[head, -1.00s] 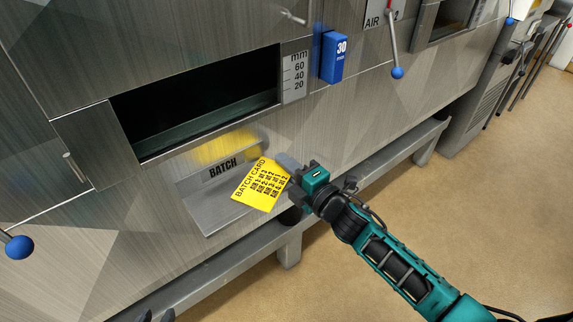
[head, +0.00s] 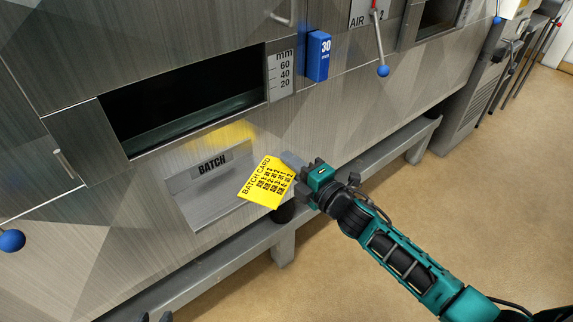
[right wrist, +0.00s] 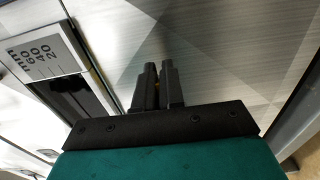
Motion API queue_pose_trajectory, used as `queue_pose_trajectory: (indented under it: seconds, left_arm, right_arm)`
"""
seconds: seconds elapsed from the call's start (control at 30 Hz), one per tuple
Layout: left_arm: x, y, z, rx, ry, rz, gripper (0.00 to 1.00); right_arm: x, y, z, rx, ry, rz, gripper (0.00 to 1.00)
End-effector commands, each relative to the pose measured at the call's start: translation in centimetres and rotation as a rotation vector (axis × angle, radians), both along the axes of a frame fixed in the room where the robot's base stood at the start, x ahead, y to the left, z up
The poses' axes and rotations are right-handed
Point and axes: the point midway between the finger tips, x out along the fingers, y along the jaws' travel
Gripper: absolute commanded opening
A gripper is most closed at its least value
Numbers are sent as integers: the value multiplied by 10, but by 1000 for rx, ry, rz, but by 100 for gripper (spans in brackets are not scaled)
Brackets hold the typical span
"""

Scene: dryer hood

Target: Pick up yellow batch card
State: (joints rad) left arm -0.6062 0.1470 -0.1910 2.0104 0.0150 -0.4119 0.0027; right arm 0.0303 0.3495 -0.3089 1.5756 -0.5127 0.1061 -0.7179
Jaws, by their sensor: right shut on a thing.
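The yellow batch card (head: 267,182) is in the head view, tilted, with its printed face showing. It is in front of the lower right part of the metal holder (head: 186,196) labelled BATCH. My right gripper (head: 293,174) is shut on the card's right edge. In the right wrist view the fingers (right wrist: 156,85) are close together, with only a sliver of yellow between them.
Above the holder is a dark slot (head: 185,105) with a mm scale (head: 281,75) beside it. A blue block (head: 318,56) marked 30 and a blue-knobbed lever (head: 383,71) are on the panel. A metal rail (head: 345,185) runs below. Open floor (head: 430,210) lies right.

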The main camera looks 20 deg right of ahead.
Motion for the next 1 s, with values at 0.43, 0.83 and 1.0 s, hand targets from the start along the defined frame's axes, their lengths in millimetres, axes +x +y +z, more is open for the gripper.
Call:
queue_pose_trajectory:
  seconds: [0.43,0.83,1.0]
  left_arm:
    - [0,1,-1,1,1,1,37]
    - [-1,1,-1,1,2,1,37]
    - [-1,1,-1,1,3,1,37]
  right_arm:
    - [1,-3,0,0,0,0,17]
    - [1,-3,0,0,0,0,38]
    - [-4,-5,-1,1,1,0,38]
